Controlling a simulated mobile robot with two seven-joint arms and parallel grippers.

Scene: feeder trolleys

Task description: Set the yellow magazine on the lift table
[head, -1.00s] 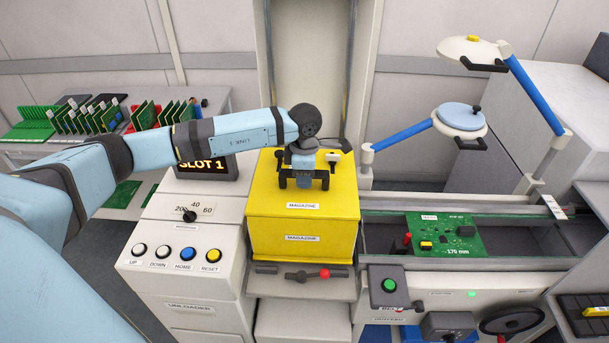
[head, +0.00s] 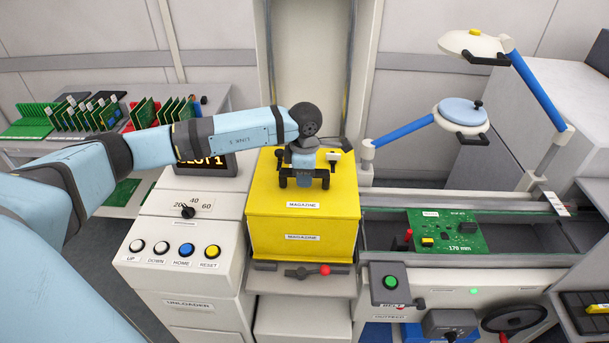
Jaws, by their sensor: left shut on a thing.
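The yellow magazine (head: 302,222) is a box with labels on its top and front. It stands upright on the grey lift table (head: 340,285), or directly above it; I cannot tell whether its base touches. My left gripper (head: 304,182) is over the top of the magazine and shut on it, hiding the part it grips. The arm reaches in from the left. A lever with a red knob (head: 324,270) sits at the table's front edge, just below the magazine. My right gripper is not in view.
Left of the magazine is the unloader cabinet (head: 185,285) with UP, DOWN, HOME and RESET buttons. To the right, a conveyor carries a green circuit board (head: 445,233). Blue-armed lamps (head: 530,90) stand behind it. Racks of boards (head: 90,115) are at the back left.

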